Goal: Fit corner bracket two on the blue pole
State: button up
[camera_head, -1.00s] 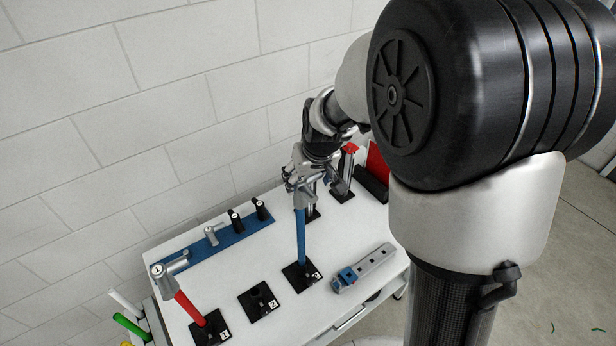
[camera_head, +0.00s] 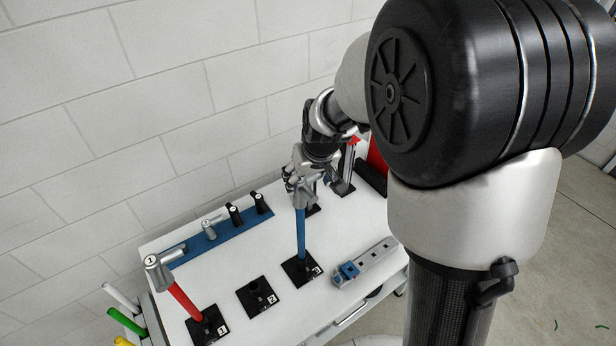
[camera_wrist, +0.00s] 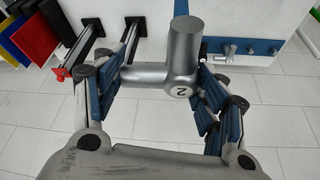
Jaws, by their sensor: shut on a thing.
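The blue pole (camera_head: 300,232) stands upright in the black base marked 3 on the white table. My gripper (camera_head: 301,188) is at the pole's top end in the head view. In the wrist view my gripper (camera_wrist: 163,85) is shut on corner bracket two (camera_wrist: 183,55), a grey metal piece with a "2" on its cap and a side tube pointing left. The bracket lines up with the pole top in the head view. My fingers hide the joint, so I cannot tell how far the bracket sits over the pole.
A red pole (camera_head: 186,301) with bracket one (camera_head: 158,270) on it leans at base 1. Base 2 (camera_head: 258,297) is empty. A blue rack (camera_head: 193,246) at the back holds several brackets. A grey rail with a blue block (camera_head: 366,264) lies right of the pole.

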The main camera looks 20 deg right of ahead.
jog(key=shift+f+b, duration=0.75)
jog(key=shift+f, duration=0.15)
jog(key=o, duration=1.3)
jog(key=v, duration=1.1)
jog(key=shift+w, duration=0.1)
jog(key=shift+r, duration=0.3)
jog(key=shift+s, duration=0.45)
jog(key=shift+m, duration=0.3)
jog(key=s+f+b, duration=0.5)
jog(key=s+b, duration=0.1)
jog(key=s, duration=0.1)
jog(key=s+a+f+b, duration=0.1)
jog(key=s+f+b, duration=0.5)
jog(key=s, duration=0.2)
jog(key=s+a+f+b, duration=0.1)
jog(key=s+f+b, duration=0.4)
jog(key=s+b, duration=0.1)
jog(key=shift+s+a+f, duration=0.15)
jog(key=shift+s+f, duration=0.15)
jog(key=shift+s, duration=0.55)
